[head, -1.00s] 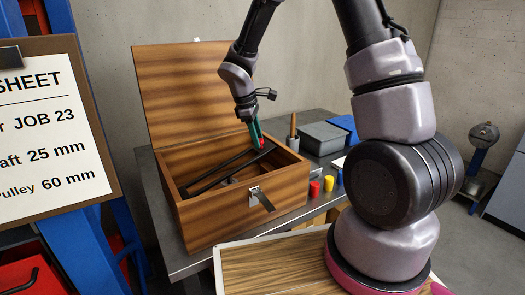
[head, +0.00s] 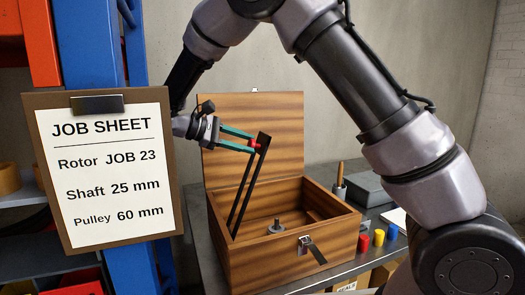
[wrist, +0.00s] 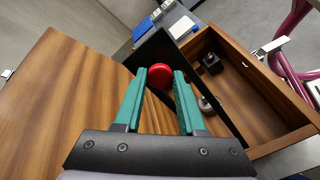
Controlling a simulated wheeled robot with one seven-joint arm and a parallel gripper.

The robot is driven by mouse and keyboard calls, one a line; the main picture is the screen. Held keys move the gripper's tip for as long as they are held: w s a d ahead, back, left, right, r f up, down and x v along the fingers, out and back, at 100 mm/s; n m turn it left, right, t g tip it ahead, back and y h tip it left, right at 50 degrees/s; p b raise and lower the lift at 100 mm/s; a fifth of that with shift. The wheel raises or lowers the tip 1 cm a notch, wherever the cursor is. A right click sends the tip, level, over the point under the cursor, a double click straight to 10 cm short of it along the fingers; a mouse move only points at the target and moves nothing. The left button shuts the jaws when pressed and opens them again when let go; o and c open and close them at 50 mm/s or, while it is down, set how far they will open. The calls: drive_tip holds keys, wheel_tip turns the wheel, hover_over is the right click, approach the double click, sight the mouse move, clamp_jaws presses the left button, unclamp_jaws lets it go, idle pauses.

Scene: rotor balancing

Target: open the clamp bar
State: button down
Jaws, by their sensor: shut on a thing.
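The clamp bar (head: 243,196) is a black frame with two long rails inside an open wooden box (head: 285,265). It stands steeply tilted up, its low end inside the box and its top end above the rim, in front of the raised lid (head: 235,125). A red knob (wrist: 160,74) sits at its top end. My gripper (head: 253,142) has green fingers, shut on this red knob, one finger on each side in the wrist view. The bar (wrist: 196,85) also shows beyond the fingers there.
A small grey metal fitting (head: 277,227) stands inside the box. A latch (head: 312,250) hangs on the front. Red, yellow and blue pieces (head: 378,238) and a grey case (head: 368,189) are to the right. A job sheet (head: 110,170) stands at left.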

drive_tip(key=s+a, duration=0.2)
drive_tip(key=a, duration=0.4)
drive_tip(key=shift+s+a, duration=0.35)
drive_tip(key=shift+a, duration=0.05)
drive_tip(key=c, duration=0.5)
unclamp_jaws()
drive_tip(key=shift+w+r, duration=0.1)
drive_tip(key=shift+r, duration=0.05)
wheel_tip(320, 180, up, 10)
drive_tip(key=shift+d, duration=0.1)
